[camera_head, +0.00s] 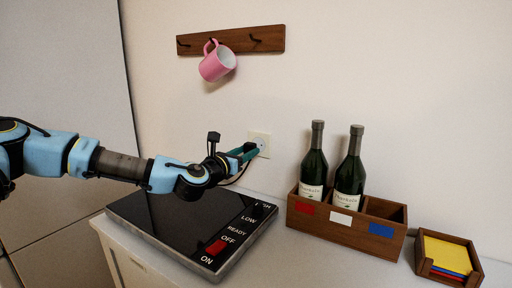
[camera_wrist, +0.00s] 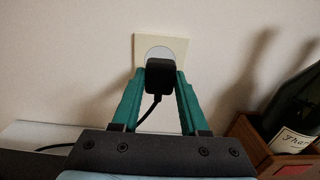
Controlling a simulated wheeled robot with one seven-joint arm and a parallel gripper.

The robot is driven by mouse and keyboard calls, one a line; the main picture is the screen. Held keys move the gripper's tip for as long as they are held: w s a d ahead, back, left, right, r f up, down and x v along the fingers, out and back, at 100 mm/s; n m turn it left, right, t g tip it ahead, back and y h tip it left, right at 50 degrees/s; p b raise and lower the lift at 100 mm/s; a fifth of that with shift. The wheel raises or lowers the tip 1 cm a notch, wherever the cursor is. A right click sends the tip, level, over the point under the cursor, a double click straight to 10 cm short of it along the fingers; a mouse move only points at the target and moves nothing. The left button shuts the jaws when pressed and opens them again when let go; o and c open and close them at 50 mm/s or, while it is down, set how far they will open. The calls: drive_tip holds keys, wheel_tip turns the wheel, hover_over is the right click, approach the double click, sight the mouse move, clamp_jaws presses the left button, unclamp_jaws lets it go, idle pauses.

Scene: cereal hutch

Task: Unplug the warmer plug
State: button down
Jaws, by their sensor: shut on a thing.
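The warmer plug (camera_wrist: 159,76) is black, with a dark cord running down from it. In the wrist view it sits at the round face of a cream wall socket (camera_wrist: 178,44). My gripper (camera_wrist: 160,80) has its two green fingers on either side of the plug, shut on it. Whether the pins are fully seated cannot be told. In the head view my gripper (camera_head: 252,153) reaches right to the wall socket (camera_head: 262,140), and the plug is mostly hidden. The black warmer (camera_head: 190,222) lies on the counter below my arm, with a red switch (camera_head: 215,247) by ON and OFF.
A wooden box (camera_head: 340,226) with two dark bottles (camera_head: 315,165) stands right of the warmer. A small wooden tray (camera_head: 455,245) with coloured cards is at the far right. A pink mug (camera_head: 214,66) hangs on a wooden rack (camera_head: 230,40) above.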

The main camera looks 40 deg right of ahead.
drive_tip(key=shift+v, duration=1.1)
